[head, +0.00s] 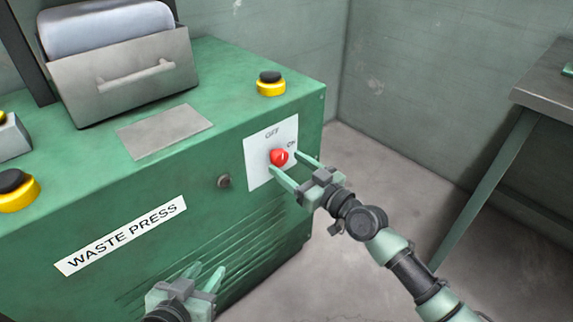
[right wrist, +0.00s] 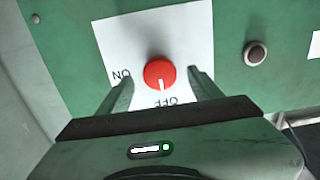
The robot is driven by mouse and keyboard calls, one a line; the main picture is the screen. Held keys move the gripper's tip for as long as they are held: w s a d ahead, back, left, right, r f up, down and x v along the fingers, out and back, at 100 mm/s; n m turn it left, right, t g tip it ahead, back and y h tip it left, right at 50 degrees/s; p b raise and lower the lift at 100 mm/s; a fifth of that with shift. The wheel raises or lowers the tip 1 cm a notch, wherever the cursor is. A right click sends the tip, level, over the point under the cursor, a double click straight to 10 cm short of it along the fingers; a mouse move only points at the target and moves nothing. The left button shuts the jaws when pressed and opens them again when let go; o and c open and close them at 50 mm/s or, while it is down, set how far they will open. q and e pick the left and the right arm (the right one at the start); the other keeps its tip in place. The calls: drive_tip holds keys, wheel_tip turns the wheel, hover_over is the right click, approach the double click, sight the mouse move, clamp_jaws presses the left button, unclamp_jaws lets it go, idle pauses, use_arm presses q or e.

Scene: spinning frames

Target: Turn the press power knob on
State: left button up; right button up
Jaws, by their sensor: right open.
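The red power knob (head: 279,157) sits on a white plate (head: 259,163) on the front of the green waste press (head: 225,115). In the right wrist view the knob (right wrist: 159,72) has a white mark pointing down towards the "OFF" label; "ON" is at the left. My right gripper (head: 285,162) is open, with one finger on either side of the knob. In the right wrist view gaps show between the fingers and the knob. My left gripper (head: 208,269) is low in front of the press, its fingers apart with nothing between them.
A small round grey button (head: 224,182) is left of the plate. Black-and-yellow buttons (head: 271,83) and a grey handled drawer (head: 125,75) are on top of the press. A grey table (head: 545,98) stands at the right; bare floor lies between.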

use_arm(q)
drive_tip(key=shift+w+d+r+t, duration=0.15)
drive_tip(key=shift+w+r+t, duration=0.1)
drive_tip(key=shift+r+t, duration=0.1)
use_arm(e)
drive_tip(key=shift+x, duration=0.8)
drive_tip(key=c, duration=1.4)
